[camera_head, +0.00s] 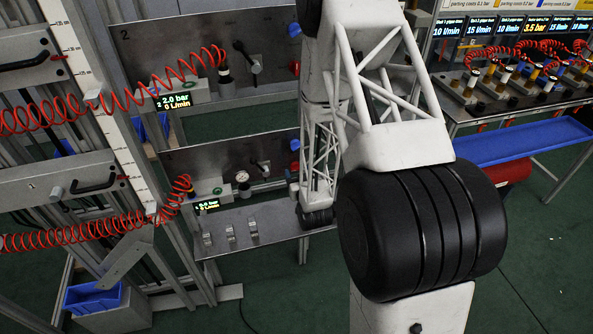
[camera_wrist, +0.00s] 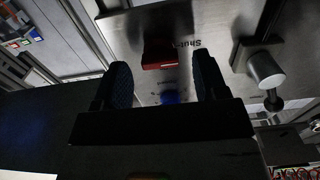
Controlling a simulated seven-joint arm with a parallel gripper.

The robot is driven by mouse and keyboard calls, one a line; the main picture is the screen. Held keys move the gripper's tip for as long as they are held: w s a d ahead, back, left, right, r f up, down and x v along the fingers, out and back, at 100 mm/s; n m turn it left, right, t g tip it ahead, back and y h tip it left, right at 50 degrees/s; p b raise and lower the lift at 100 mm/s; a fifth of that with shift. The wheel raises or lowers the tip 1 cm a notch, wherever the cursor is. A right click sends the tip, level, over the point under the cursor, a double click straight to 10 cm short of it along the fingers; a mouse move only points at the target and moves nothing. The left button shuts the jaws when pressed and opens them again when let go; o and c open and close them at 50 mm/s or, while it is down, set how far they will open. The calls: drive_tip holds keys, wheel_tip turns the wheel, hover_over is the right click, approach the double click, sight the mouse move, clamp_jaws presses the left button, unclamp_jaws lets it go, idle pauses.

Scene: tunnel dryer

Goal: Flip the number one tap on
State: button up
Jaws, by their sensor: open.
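The lower panel (camera_head: 215,160) in the head view appears to be marked 1; a black-handled fitting (camera_head: 263,166) and a small red part (camera_head: 294,166) show near its right end. I cannot tell which is the tap's handle. In the wrist view, my gripper (camera_wrist: 163,80) is open, its two dark fingers apart and nothing between them touching. Beyond the fingers is a grey metal panel with a red block (camera_wrist: 161,54) beside partly readable "Shut" lettering. A blue round part (camera_wrist: 168,97) lies below the red block. My fingers are not distinguishable in the head view.
The upper panel (camera_head: 200,45) is marked 2. Red coiled hoses (camera_head: 70,235) cross the left side. A pale cylindrical fitting (camera_wrist: 265,70) stands close to the right finger in the wrist view. A blue tray (camera_head: 520,142) and a bench of displays stand at right.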

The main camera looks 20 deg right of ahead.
drive_tip(key=shift+w, duration=1)
drive_tip(key=c, duration=0.9)
